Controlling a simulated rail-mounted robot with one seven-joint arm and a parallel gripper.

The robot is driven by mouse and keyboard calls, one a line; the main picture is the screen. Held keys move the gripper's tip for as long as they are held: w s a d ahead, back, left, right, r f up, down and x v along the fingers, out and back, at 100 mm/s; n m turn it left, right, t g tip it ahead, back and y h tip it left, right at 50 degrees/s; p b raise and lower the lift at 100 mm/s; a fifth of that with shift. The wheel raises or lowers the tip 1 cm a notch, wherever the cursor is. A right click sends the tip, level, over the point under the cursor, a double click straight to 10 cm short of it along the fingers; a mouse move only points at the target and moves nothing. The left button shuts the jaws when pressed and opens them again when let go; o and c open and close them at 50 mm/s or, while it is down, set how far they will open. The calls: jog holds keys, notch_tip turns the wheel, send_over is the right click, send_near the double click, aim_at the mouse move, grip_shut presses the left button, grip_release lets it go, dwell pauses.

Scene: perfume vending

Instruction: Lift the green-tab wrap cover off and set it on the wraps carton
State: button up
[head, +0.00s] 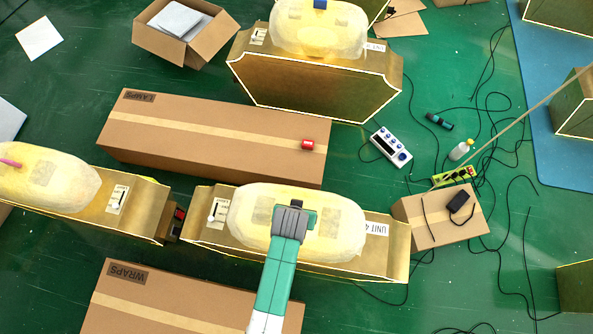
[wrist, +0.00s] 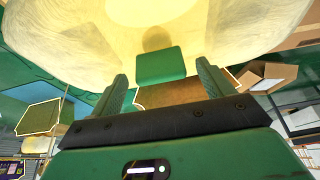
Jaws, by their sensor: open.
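The pale yellow wrap cover (head: 345,222) sits over the middle of the unit marked UNIT 4 (head: 390,262), at the lower centre of the head view. In the wrist view the cover (wrist: 60,35) fills the top, and its green tab (wrist: 160,66) hangs ahead of my gripper. My gripper (wrist: 163,88) is open, with a finger on each side of the tab in the picture and no contact visible. In the head view my gripper (head: 292,220) is above the cover and hides most of the tab area. The carton marked WRAPS (head: 150,310) lies at the bottom left, its visible top clear.
Another wrapped unit with a blue tab (head: 320,4) stands behind, and one with a pink tab (head: 8,162) at left. A long carton (head: 215,135) bears a red item (head: 307,145). A small carton (head: 445,230) and loose cables lie at right.

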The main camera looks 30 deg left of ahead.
jog(key=shift+w+a+f, duration=0.1)
jog(key=shift+w+f, duration=0.1)
jog(key=shift+f, duration=0.45)
jog(key=c, duration=1.4)
notch_tip(320, 180, up, 10)
jog(key=p, duration=0.2)
jog(key=shift+p, duration=0.4)
notch_tip(320, 180, up, 12)
jog(key=p, duration=1.2)
jog(key=shift+f, duration=0.25)
